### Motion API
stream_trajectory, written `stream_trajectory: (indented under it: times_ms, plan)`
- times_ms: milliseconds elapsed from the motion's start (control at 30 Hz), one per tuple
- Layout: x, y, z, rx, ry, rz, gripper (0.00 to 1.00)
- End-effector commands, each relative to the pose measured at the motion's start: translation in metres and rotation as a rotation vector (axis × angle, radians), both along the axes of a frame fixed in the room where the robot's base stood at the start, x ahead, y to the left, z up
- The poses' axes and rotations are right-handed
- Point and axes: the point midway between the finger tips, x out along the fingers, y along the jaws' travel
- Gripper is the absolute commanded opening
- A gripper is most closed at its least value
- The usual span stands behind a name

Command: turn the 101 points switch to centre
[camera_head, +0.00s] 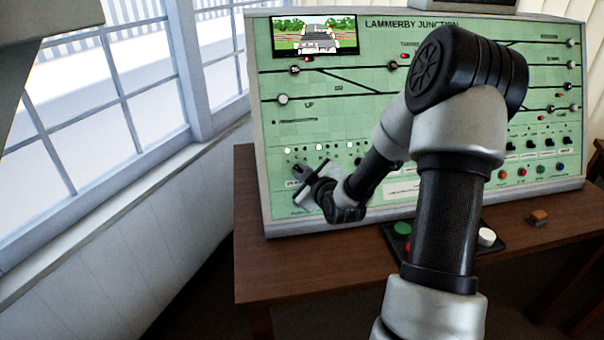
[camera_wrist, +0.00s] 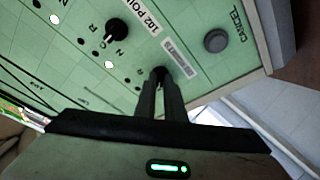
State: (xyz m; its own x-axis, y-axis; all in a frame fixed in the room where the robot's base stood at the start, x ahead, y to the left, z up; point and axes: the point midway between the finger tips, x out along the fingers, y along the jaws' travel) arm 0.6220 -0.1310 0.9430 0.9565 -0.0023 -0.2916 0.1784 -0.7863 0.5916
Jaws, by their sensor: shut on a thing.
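The 101 points switch is a small black rotary knob (camera_wrist: 161,70) at the lower left of the green panel. My gripper (camera_wrist: 161,82) is shut on it in the wrist view, with the two dark fingers close together on its sides. The fingers cover most of the knob, so I cannot tell which way its pointer faces. The label (camera_wrist: 181,58) beside it is too blurred to read. In the head view my gripper (camera_head: 303,174) is at the panel's lower left corner, and the knob is hidden there.
The neighbouring 102 points switch (camera_wrist: 118,29) is close by, with N, C and R marks. A grey cancel button (camera_wrist: 216,40) lies on the other side. The panel (camera_head: 330,110) stands on a brown desk (camera_head: 255,260). Windows (camera_head: 110,95) are at the left.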

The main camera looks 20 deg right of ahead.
Motion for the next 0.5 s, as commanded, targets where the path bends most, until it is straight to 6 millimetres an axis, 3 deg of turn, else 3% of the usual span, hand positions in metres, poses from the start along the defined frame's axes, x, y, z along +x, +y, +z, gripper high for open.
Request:
stream_trajectory:
  times_ms: [500]
  plan:
    - [0.0016, 0.0032, -0.0029, 0.335, -0.068, -0.179, 0.00]
